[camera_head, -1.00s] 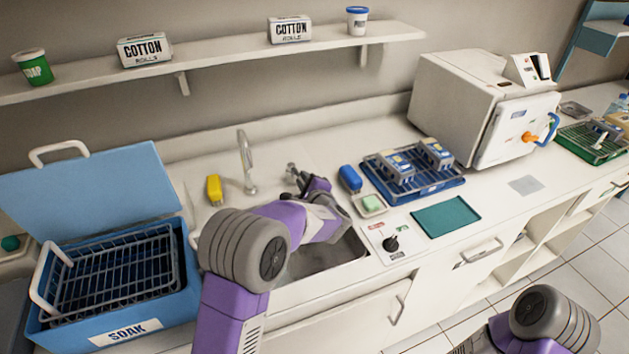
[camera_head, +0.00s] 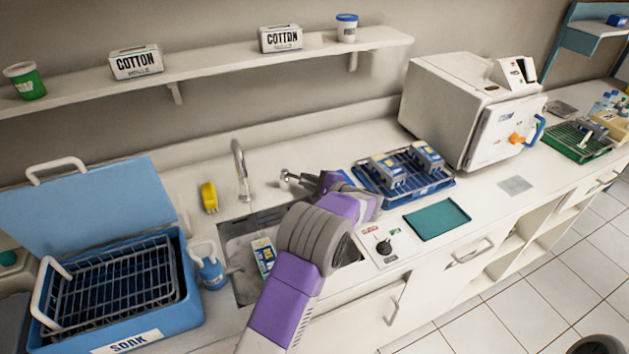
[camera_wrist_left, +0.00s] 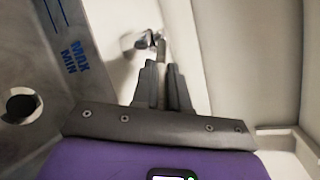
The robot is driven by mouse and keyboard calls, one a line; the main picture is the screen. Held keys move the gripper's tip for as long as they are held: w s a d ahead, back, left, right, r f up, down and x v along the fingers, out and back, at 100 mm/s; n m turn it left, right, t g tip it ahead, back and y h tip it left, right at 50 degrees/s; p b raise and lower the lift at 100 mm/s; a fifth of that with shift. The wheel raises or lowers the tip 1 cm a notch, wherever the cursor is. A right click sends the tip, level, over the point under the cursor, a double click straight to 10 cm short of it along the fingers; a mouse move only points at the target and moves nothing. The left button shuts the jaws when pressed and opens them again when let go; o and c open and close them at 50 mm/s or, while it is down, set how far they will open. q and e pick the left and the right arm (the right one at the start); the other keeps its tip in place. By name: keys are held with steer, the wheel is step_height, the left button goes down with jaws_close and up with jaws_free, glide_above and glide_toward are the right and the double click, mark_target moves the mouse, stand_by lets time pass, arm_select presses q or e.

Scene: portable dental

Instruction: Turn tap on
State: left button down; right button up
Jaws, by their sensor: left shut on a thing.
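The curved metal tap spout (camera_head: 241,172) stands behind the sink (camera_head: 240,232). The tap's separate metal handle (camera_head: 287,177) rises from the counter to its right, and it also shows in the left wrist view (camera_wrist_left: 147,41). My left gripper (camera_head: 300,180) reaches over the counter from the right side of the handle, with its fingertips at it. In the left wrist view, the two dark fingers (camera_wrist_left: 164,68) are close together at the handle's lever, shut on it. The exact contact is small and hard to see. No water shows at the spout. My right gripper is out of view.
A yellow bottle (camera_head: 209,197) stands left of the spout. A blue soak bin (camera_head: 130,338) with a rack is at left, a blue jug (camera_head: 211,270) beside it. A blue-and-white carton (camera_head: 263,256) is in the sink. A blue instrument tray (camera_head: 420,194) lies right of my arm.

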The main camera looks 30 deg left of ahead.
arm_select(q)
steer(key=c, duration=1.1)
jaws_free()
steer(key=shift+c, duration=0.2)
steer(key=p+v, duration=0.1)
steer(key=v, duration=0.6)
steer(key=shift+d, duration=0.3)
steer(key=shift+c, duration=0.3)
